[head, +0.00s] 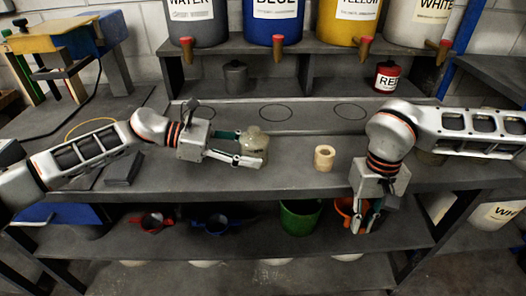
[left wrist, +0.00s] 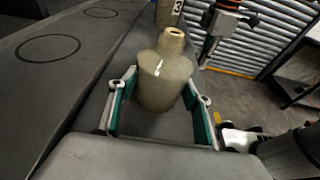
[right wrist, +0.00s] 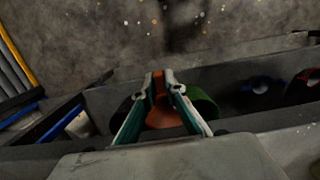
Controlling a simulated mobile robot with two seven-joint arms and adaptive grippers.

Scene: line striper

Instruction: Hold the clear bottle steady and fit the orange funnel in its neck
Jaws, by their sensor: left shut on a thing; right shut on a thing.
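The clear bottle (head: 254,147), pale and see-through with a narrow neck, stands upright on the grey bench top. My left gripper (head: 245,150) is shut on its body from the left. In the left wrist view, the bottle (left wrist: 165,82) sits between the fingers, its neck free above them. The orange funnel (head: 345,208) is at the lower shelf, below the bench's front edge and right of the bottle. My right gripper (head: 366,222) points down there and is shut on the funnel; in the right wrist view its narrow part is between the fingertips and its flared cone (right wrist: 165,119) shows below.
Large labelled drums with taps and a red can (head: 387,77) stand behind.

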